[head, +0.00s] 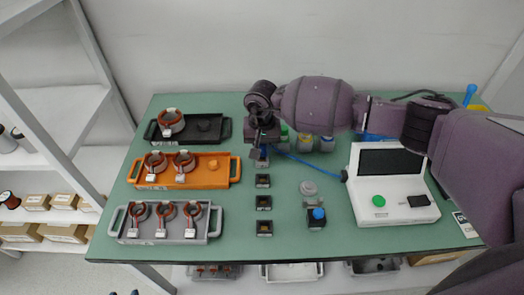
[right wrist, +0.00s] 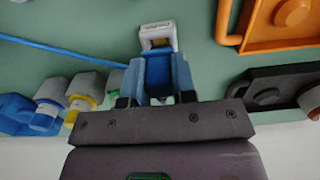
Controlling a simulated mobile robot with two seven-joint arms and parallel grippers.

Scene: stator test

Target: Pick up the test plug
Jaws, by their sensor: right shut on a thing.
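My right gripper (head: 262,148) points down over the back middle of the green table. A blue cable (head: 312,164) runs from the gripper toward the white tester (head: 394,190). The gripper hides most of the plug in the head view. My left gripper is not in view.
Black (head: 222,130), orange (head: 210,181) and grey (head: 206,231) trays stand at the left, with copper-wound stators. Several small black blocks (head: 264,203) line the middle. A grey disc (head: 308,188) and a blue-topped button (head: 318,215) lie right of them. Capped bottles (head: 305,143) stand behind.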

